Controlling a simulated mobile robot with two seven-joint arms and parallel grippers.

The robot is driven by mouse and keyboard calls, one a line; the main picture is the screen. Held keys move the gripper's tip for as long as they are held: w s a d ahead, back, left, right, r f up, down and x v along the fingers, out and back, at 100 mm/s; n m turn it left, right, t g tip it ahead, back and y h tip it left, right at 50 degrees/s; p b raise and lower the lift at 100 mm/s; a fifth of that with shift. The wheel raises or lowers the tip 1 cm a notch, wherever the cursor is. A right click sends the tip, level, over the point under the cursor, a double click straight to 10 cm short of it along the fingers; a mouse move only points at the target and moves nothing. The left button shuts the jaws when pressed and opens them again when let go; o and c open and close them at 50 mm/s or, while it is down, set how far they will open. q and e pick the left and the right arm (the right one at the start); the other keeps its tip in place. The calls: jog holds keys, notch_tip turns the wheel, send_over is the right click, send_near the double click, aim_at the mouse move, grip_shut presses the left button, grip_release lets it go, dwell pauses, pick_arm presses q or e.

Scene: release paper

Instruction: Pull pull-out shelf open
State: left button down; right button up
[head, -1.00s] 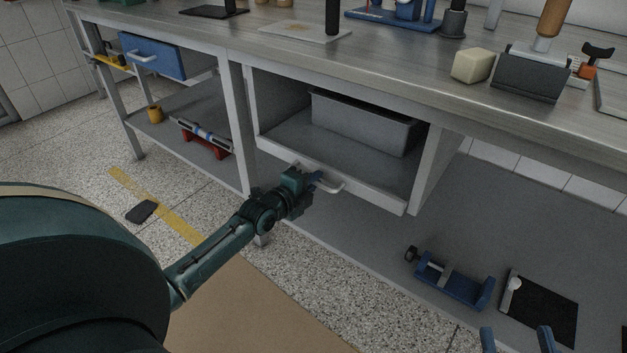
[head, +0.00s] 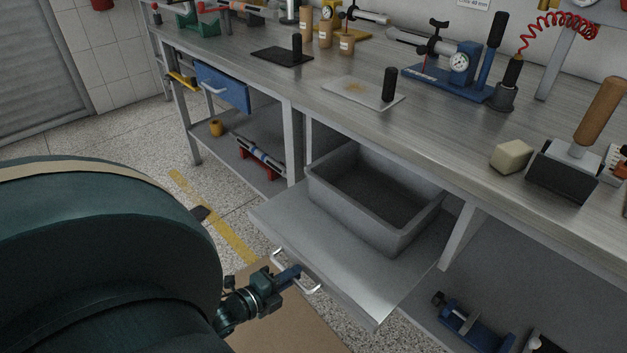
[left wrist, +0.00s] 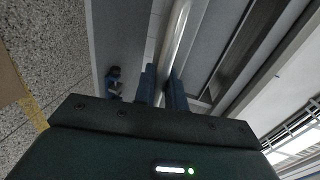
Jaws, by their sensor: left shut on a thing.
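The pull-out shelf (head: 345,262) is a grey panel standing well out from under the workbench. A grey bin (head: 385,231) sits on it. The shelf's light metal handle (head: 312,289) is on its front edge; in the left wrist view the handle (left wrist: 178,38) runs as a bar between the fingers. My left gripper (head: 291,273) is shut on the handle; its blue fingers also show in the left wrist view (left wrist: 162,88). My right gripper is not in view.
The workbench top (head: 440,125) carries tools, a pale block (head: 511,156) and a dial gauge stand. A blue drawer (head: 222,88) is at left. A blue clamp (head: 472,328) lies on the lower shelf.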

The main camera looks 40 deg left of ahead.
pick_arm(q)
jog(key=f+p+v, duration=0.1)
jog(key=v, duration=0.6)
jog(key=shift+f+p, duration=0.2)
jog(key=shift+p, duration=0.15)
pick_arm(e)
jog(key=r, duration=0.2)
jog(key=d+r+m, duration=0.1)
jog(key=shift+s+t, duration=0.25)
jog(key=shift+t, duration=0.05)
pick_arm(q)
jog(key=shift+s, duration=0.15)
jog(key=c, duration=1.6)
grip_release()
jog(key=shift+o, duration=0.2)
jog(key=d+p+v, duration=0.1)
jog(key=v, duration=1.2)
jog(key=shift+a, duration=0.4)
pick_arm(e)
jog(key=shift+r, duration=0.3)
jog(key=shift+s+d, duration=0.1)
